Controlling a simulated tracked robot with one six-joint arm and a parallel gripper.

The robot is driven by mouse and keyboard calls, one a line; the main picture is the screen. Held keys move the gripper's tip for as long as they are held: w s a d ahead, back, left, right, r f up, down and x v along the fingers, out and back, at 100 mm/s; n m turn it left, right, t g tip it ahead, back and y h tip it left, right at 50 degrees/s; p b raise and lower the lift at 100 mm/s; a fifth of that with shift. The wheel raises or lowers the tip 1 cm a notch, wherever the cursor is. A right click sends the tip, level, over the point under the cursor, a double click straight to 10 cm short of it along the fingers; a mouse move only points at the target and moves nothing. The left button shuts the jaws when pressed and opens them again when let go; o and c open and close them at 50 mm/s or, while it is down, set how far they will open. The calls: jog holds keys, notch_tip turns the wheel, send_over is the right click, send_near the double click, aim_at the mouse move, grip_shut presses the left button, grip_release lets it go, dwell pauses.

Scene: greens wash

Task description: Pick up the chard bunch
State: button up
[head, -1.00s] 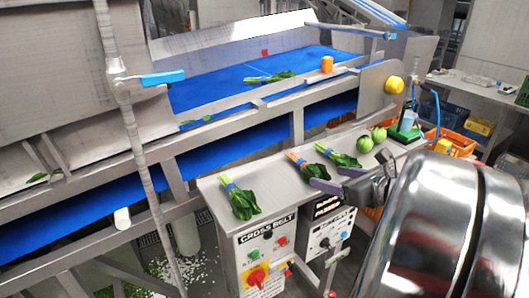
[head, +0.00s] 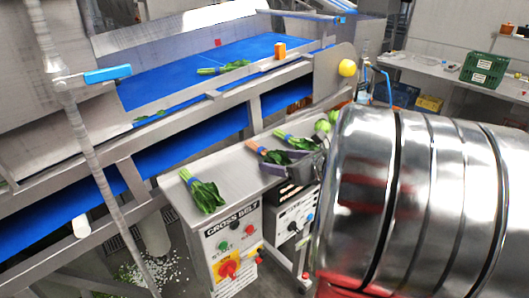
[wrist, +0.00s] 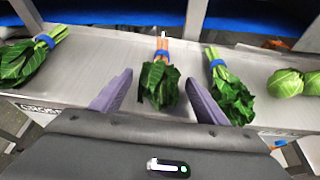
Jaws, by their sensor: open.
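The chard bunch (wrist: 159,84), dark leaves with pink-orange stems and a blue band, lies on the steel cabinet top (wrist: 105,75). In the head view its stems and some leaves (head: 272,156) show, partly covered by my gripper. My gripper (wrist: 159,78) is open, with its two purple fingers spread either side of the leaf end in the wrist view. The stems point away from me. I cannot tell whether the fingers touch the leaves. In the head view my gripper (head: 283,168) is low over the cabinet's right part.
A green-stemmed bunch (wrist: 230,90) lies close right of the chard; another (wrist: 30,60) lies farther left. Round green heads (wrist: 292,82) sit at the right. Blue conveyor belts (head: 190,75) run behind. Bare steel lies between the left bunch and the chard.

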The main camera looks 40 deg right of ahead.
dwell(0.3)
jog(key=c, duration=1.2)
jog(key=shift+o, duration=0.2)
jog(key=shift+r, duration=0.1)
notch_tip(320, 180, up, 10)
jog(key=shift+f, duration=0.1)
